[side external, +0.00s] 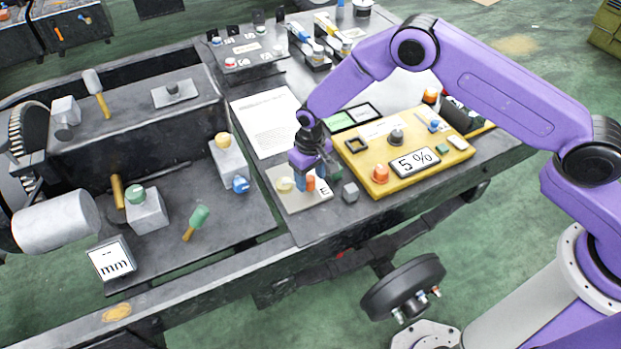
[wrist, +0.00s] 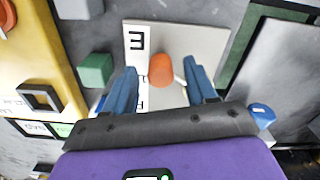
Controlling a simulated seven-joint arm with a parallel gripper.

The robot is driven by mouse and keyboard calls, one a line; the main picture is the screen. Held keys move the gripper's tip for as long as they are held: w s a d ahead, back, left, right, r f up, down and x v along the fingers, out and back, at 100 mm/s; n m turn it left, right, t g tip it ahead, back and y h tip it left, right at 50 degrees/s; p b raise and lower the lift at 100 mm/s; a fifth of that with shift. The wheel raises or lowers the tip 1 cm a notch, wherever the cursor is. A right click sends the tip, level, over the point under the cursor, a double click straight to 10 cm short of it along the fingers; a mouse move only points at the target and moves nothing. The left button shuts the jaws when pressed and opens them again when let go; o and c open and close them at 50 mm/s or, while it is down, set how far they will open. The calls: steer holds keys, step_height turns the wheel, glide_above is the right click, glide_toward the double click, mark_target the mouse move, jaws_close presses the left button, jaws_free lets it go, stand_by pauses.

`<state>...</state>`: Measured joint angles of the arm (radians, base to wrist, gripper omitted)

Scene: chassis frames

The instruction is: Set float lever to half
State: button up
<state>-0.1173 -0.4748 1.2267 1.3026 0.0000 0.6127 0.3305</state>
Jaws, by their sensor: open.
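A pale plate (side external: 297,200) marked with an "E" lies near the bench's front edge; it also shows in the wrist view (wrist: 205,42). An orange knob (wrist: 161,70), which looks like the float lever's handle, stands on it and shows in the side view too (side external: 310,184). My gripper (wrist: 159,72) points down over the plate with its blue fingers apart, one on each side of the knob. I cannot tell whether either finger touches it. The lever's arm is mostly hidden. A display (side external: 414,162) on the yellow panel reads "5 %".
The yellow panel (side external: 455,168) with knobs and buttons lies to the right of the plate. A green cube (wrist: 95,70) and a grey cube (side external: 350,192) sit beside the plate. A paper sheet (side external: 265,120) lies behind.

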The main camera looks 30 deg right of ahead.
steer(key=shift+f, duration=0.75)
steer(key=shift+c, duration=0.3)
jaws_close()
steer(key=shift+w, duration=0.1)
steer(key=shift+w+d+n, duration=0.2)
steer(key=shift+w+n, duration=0.2)
steer(key=shift+n, duration=0.4)
steer(key=shift+w+d+n, duration=0.2)
steer(key=shift+w+n, duration=0.15)
steer(key=shift+n, duration=0.45)
steer(key=shift+w+d+n, duration=0.1)
steer(key=shift+w+n, duration=0.65)
steer(key=shift+n, duration=0.55)
